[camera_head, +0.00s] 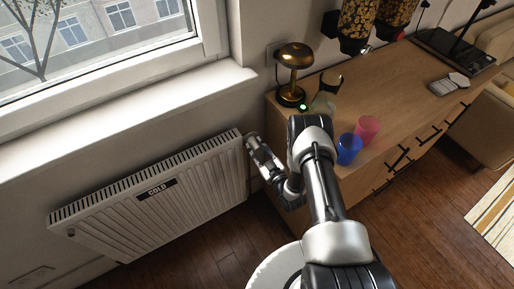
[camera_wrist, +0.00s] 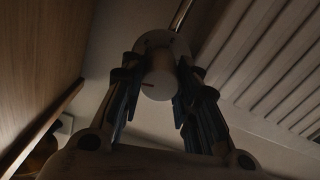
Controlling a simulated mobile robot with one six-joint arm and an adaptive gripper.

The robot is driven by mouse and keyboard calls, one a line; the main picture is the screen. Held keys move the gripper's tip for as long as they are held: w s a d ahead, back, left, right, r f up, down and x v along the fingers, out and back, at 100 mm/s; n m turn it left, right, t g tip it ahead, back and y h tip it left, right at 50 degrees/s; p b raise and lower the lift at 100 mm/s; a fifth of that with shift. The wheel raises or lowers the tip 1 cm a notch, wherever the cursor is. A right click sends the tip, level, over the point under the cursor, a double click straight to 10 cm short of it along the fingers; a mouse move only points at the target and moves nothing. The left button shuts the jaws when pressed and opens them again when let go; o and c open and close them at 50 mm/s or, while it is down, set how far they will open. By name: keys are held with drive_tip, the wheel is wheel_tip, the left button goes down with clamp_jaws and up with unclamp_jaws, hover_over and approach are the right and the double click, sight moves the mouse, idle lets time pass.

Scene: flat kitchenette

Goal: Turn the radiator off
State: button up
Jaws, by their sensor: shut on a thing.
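The white radiator (camera_head: 150,200) hangs on the wall under the window. A dark label on its front (camera_head: 156,188) reads "COLD". Its ribbed panel also fills the upper right of the wrist view (camera_wrist: 270,65). My gripper (camera_head: 252,140) is at the radiator's upper right corner, in the gap beside the wooden cabinet. In the wrist view, a round pale valve knob (camera_wrist: 158,82) sits between the two dark fingers, which are shut on it. A short mark shows on the knob's face. In the head view the knob is mostly hidden by my gripper.
The wooden cabinet (camera_head: 400,105) stands close on the right. It holds a brass lamp (camera_head: 293,58), a blue cup (camera_head: 348,149) and a pink cup (camera_head: 367,128) beside my arm. The window sill (camera_head: 120,105) is above the radiator. Open wooden floor (camera_head: 420,225) lies at the lower right.

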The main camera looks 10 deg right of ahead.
drive_tip(key=n, duration=0.4)
drive_tip(key=shift+n, duration=0.3)
drive_tip(key=n, duration=0.3)
drive_tip(key=shift+n, duration=0.4)
drive_tip(key=n+p, duration=0.1)
drive_tip(key=n, duration=0.2)
drive_tip(key=shift+a+n, duration=0.1)
drive_tip(key=shift+n, duration=0.2)
drive_tip(key=shift+f+n, duration=0.1)
drive_tip(key=shift+n, duration=1.7)
drive_tip(key=o, duration=1.1)
drive_tip(key=shift+c, duration=0.2)
